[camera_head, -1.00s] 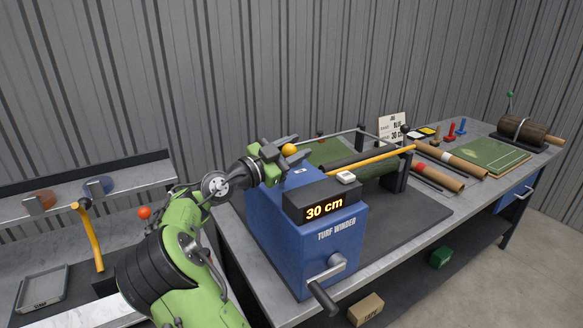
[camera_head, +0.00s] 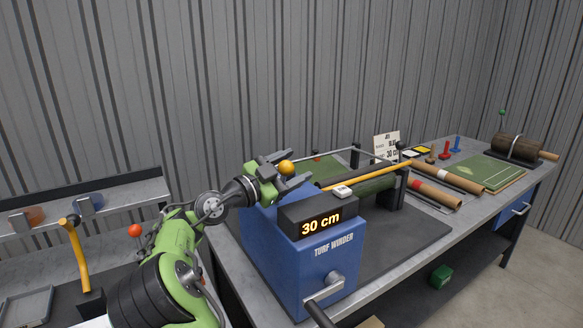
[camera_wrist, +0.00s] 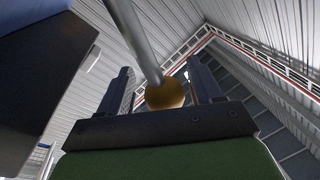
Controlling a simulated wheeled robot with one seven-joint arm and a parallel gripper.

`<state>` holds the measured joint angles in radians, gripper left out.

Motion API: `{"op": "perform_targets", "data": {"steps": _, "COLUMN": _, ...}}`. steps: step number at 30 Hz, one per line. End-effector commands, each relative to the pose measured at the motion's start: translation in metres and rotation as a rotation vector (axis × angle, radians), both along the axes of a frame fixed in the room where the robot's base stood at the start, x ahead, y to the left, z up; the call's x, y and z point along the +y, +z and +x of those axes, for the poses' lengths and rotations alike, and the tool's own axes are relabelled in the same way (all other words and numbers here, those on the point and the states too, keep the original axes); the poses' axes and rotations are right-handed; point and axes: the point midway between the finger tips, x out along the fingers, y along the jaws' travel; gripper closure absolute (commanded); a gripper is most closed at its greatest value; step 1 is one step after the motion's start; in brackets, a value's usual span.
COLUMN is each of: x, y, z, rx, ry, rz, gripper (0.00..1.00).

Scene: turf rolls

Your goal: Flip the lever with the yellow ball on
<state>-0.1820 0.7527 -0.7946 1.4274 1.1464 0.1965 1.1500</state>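The yellow ball (camera_head: 286,167) sits at the end of a lever above the blue turf winder (camera_head: 300,262). My gripper (camera_head: 291,169) is at the ball, on top of the winder's left end. In the wrist view the yellow ball (camera_wrist: 165,93) lies between the two dark fingers of my gripper (camera_wrist: 161,90), with gaps visible on both sides. The lever's grey rod (camera_wrist: 135,40) runs from the ball to the upper left of that view. The lever's base is hidden in the head view.
A yellow bar (camera_head: 368,174) and a roller extend right. Cardboard tubes (camera_head: 436,192) and a green mat (camera_head: 490,172) lie farther right. A red-ball lever (camera_head: 135,230) stands at left.

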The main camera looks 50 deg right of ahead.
Motion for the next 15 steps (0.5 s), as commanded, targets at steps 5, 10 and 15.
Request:
{"op": "perform_targets", "data": {"steps": 5, "x": 0.000, "y": 0.002, "z": 0.000, "rx": -0.001, "ry": 0.000, "rz": -0.004, "gripper": 0.36}}
{"op": "perform_targets", "data": {"steps": 10, "x": 0.016, "y": -0.001, "z": 0.004, "rx": -0.001, "ry": 0.005, "rz": -0.003, "gripper": 0.36}}
{"op": "perform_targets", "data": {"steps": 15, "x": 0.062, "y": -0.007, "z": 0.012, "rx": 0.001, "ry": 0.007, "rz": -0.004, "gripper": 0.36}}
